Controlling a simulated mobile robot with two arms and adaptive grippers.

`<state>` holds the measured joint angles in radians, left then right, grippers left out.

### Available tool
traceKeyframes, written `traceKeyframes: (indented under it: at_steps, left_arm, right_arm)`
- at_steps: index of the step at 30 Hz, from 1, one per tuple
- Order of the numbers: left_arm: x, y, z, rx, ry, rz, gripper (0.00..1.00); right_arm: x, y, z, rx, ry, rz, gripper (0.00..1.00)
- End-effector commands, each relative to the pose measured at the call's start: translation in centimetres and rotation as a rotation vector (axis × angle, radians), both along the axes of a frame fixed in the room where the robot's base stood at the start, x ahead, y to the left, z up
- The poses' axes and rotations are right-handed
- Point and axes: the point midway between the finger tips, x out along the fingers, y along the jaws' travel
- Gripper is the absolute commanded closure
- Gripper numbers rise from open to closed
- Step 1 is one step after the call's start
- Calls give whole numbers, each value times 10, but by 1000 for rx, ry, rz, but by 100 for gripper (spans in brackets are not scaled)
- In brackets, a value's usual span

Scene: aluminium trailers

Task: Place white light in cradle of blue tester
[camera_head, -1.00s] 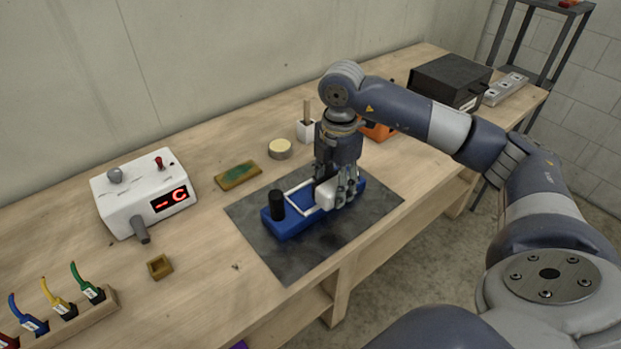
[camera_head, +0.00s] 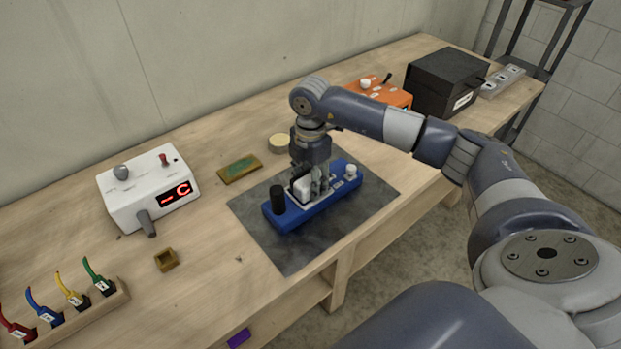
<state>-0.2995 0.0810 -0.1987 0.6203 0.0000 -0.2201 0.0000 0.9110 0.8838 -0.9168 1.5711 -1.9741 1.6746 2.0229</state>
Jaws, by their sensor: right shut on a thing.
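The blue tester (camera_head: 325,208) lies on a dark mat on the bench. It has a black cylinder (camera_head: 278,199) at its left end, a pale cradle frame in its middle and a white knob (camera_head: 351,171) near its right end. My right gripper (camera_head: 310,193) points down over the middle of the tester, shut on the white light (camera_head: 302,187). The light is at the cradle, partly hidden by the fingers. I cannot tell whether it touches the cradle floor. My left gripper is not in view.
The dark mat (camera_head: 352,222) has bare room around the tester. A white meter box (camera_head: 130,195) stands left, with a green board (camera_head: 240,169) between. A round tin (camera_head: 280,143), an orange box (camera_head: 385,95) and a black box (camera_head: 445,82) stand behind and right.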

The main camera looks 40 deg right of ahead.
Motion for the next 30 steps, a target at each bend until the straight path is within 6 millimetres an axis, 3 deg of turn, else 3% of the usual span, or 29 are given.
traceKeyframes:
  at_steps: [14,15,17,30]
  left_arm:
    - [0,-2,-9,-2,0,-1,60]
    - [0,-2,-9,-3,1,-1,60]
    - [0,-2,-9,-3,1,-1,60]
    - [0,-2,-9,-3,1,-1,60]
  right_arm:
    - [-2,1,-16,0,7,1,82]
    - [-3,1,-17,0,9,2,50]
    - [-3,1,-17,0,9,2,36]
    - [-3,1,-16,1,10,3,35]
